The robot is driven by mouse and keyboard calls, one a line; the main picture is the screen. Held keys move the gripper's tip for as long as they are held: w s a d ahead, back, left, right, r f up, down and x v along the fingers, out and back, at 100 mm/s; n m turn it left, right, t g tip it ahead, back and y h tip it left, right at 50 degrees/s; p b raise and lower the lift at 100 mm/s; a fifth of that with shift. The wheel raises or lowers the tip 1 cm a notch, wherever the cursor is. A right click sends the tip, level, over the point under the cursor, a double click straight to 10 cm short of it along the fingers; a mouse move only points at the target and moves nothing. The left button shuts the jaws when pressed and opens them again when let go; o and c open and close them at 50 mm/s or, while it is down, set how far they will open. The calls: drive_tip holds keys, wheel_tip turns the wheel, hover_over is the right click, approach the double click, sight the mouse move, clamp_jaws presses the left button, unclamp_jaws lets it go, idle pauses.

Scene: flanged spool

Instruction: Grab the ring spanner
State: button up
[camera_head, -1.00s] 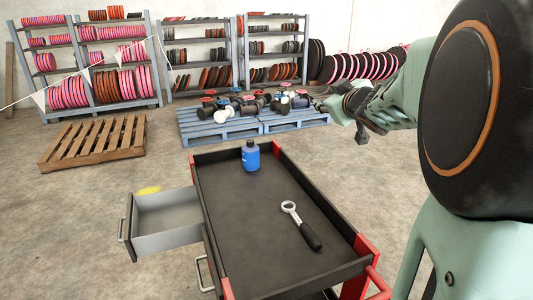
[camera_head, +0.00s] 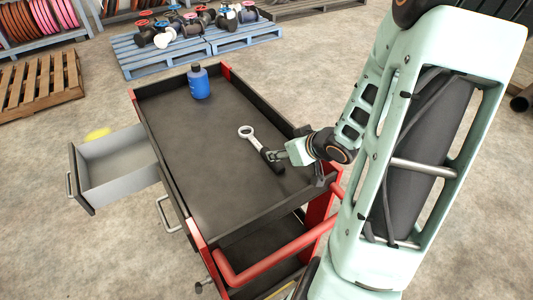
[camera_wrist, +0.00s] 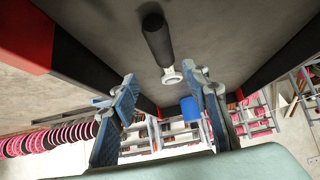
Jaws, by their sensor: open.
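The ring spanner (camera_head: 255,141) lies on the black top tray of the tool cart (camera_head: 205,155). Its silver ring points to the back left and its black handle to the front right. In the wrist view the spanner (camera_wrist: 158,42) shows at the upper middle, handle up and ring lower. My gripper (camera_head: 270,156) is beside the handle in the head view and covers a little of it. In the wrist view my gripper (camera_wrist: 162,80) has its two fingers spread wide, with nothing held between them. I cannot tell whether a finger touches the spanner.
A blue bottle (camera_head: 199,82) stands at the tray's back. The tray has a raised rim. An open grey drawer (camera_head: 118,165) sticks out left. A red handle (camera_head: 275,258) is at the front. Blue pallets with spools (camera_head: 195,40) stand behind.

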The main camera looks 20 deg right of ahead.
sight(267, 150)
drive_tip(key=b+x, duration=0.1)
drive_tip(key=x, duration=0.3)
drive_tip(key=shift+f, duration=0.1)
drive_tip(key=w+f, duration=0.1)
drive_tip(key=w+a+b, duration=0.1)
drive_tip(key=w+f+b, duration=0.1)
drive_tip(key=shift+w+a+f, duration=0.3)
drive_tip(key=shift+w+f, duration=0.25)
drive_tip(key=shift+w, duration=0.1)
drive_tip(key=shift+r, duration=0.1)
clamp_jaws()
